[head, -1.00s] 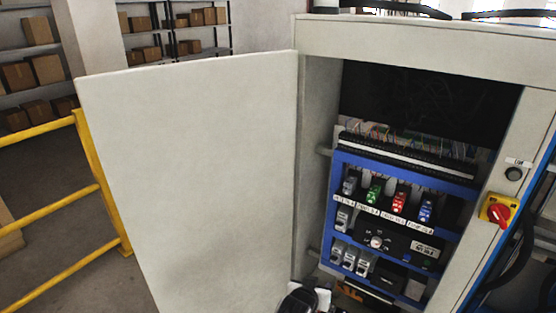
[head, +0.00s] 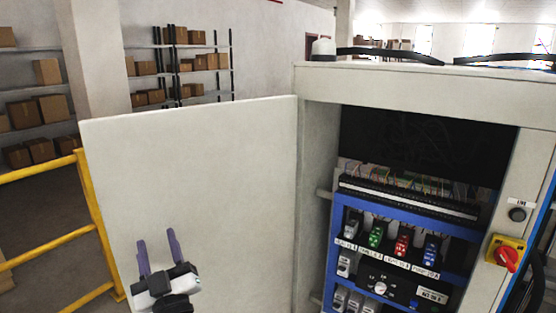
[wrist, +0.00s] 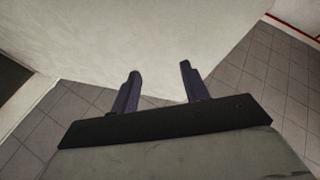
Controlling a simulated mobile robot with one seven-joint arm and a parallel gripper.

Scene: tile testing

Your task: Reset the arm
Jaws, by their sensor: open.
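My gripper (head: 158,244) is at the lower left of the head view, in front of the open cabinet door (head: 195,190). Its two dark purple fingers point up and stand apart, with nothing between them. In the wrist view my gripper (wrist: 159,78) also shows empty, its fingers spread before a pale flat panel and a grey tiled floor (wrist: 265,85). My gripper is left of the cabinet opening and apart from the parts inside.
The cabinet's blue frame (head: 400,213) holds green, red and blue modules at right. A red and yellow switch (head: 505,254) sits on the cabinet's right post. A yellow railing (head: 60,240) stands at left. Shelves with boxes (head: 40,110) are behind.

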